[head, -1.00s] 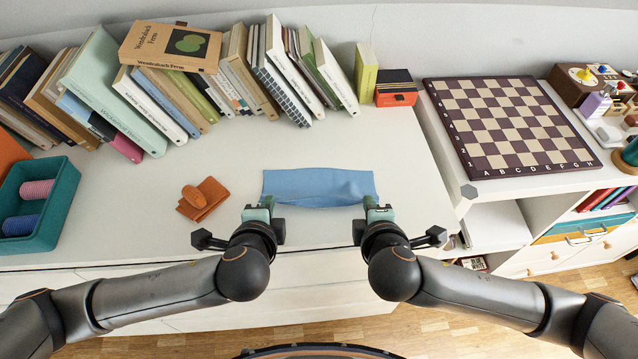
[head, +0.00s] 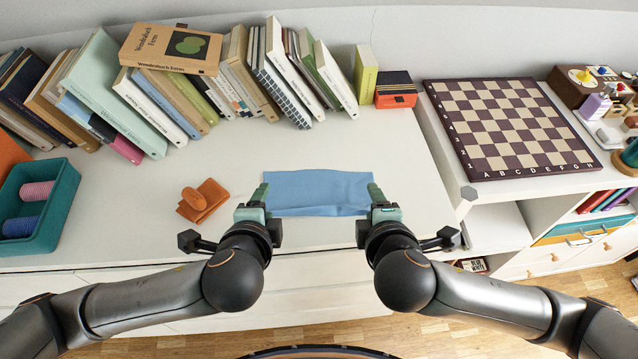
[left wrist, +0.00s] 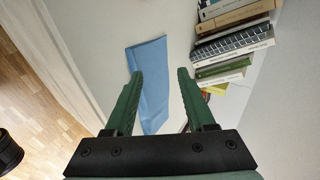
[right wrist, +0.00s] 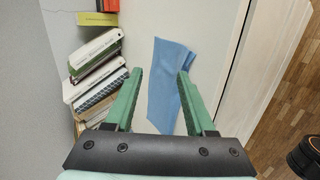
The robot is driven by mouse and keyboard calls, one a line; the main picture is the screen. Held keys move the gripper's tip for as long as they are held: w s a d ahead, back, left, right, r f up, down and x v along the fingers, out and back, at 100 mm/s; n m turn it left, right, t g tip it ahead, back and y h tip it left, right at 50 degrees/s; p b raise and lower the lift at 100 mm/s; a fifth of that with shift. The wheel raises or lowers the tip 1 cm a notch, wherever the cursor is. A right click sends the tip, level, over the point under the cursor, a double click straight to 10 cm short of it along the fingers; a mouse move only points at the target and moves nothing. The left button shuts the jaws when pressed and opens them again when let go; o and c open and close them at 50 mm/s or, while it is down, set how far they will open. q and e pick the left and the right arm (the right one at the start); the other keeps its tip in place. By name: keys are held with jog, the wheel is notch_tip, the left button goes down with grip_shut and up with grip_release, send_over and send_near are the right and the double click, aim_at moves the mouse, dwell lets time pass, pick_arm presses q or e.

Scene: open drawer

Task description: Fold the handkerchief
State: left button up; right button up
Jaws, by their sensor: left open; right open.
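The blue handkerchief (head: 320,190) lies on the white cabinet top as a wide, low strip with a slightly uneven front edge. My left gripper (head: 258,197) is open at its left end, and my right gripper (head: 378,197) is open at its right end. The handkerchief also shows beyond the open fingers in the left wrist view (left wrist: 150,80) and in the right wrist view (right wrist: 168,75). Neither gripper holds any cloth. The number of cloth layers cannot be told.
A brown folded item (head: 203,200) lies left of my left gripper, near a teal box (head: 62,205) with spools. Books (head: 190,95) line the back wall. A chessboard (head: 510,125) lies on the right-hand cabinet. The top behind the handkerchief is clear.

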pick_arm(q)
jog(key=s+r, duration=0.4)
jog(key=r, duration=0.1)
pick_arm(e)
jog(key=s+r, duration=0.4)
jog(key=r, duration=0.1)
